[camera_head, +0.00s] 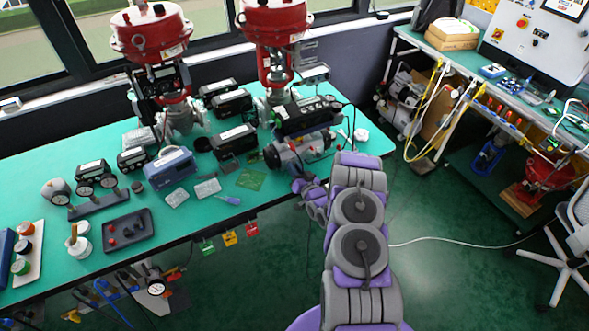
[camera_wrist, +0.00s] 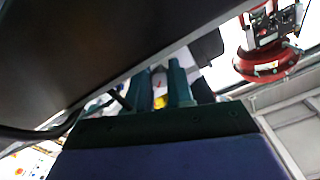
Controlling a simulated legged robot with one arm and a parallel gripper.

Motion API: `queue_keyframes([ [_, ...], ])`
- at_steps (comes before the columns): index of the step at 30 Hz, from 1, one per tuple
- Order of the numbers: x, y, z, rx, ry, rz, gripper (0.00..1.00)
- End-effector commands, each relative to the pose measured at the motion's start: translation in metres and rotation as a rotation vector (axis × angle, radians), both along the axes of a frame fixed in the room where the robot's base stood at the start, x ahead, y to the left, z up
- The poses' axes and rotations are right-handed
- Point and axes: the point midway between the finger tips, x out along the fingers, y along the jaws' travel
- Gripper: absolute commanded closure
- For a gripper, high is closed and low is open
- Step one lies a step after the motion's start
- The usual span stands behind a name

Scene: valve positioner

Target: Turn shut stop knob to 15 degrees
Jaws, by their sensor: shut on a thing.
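My gripper (camera_head: 300,185) reaches the front right edge of the green bench, at a grey rounded device (camera_head: 310,148) with dark round end parts. In the wrist view, my gripper's two dark green fingers (camera_wrist: 160,72) point up, with a narrow gap between them. Their tips reach the lower edge of a large dark housing (camera_wrist: 110,50). The gripper is shut on a small part there, which I take for the shut stop knob. The part itself is hidden by the fingertips and housing, and its angle and markings cannot be read.
A black box (camera_head: 305,115) stands behind the grey device. Red valve actuators (camera_head: 152,32) rise at the back; one also shows in the wrist view (camera_wrist: 265,60). Several instruments and a blue-grey case (camera_head: 170,167) lie to the left. The green floor (camera_head: 440,270) at right is mostly clear.

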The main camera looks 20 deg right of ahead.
Motion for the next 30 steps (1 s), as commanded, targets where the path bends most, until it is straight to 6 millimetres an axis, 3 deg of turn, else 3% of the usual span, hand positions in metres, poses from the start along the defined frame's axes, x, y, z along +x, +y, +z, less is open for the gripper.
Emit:
queue_keyframes([
  [2,0.002,-0.003,0.004,-0.004,-0.011,-0.005,1.00],
  [3,0.002,-0.003,0.005,-0.004,-0.011,-0.005,0.76],
  [11,0.001,-0.001,0.002,-0.003,-0.006,-0.002,0.52],
  [20,-0.003,-0.001,0.001,-0.001,-0.001,-0.003,0.52],
  [30,-0.058,-0.005,0.000,0.003,0.003,-0.005,0.52],
])
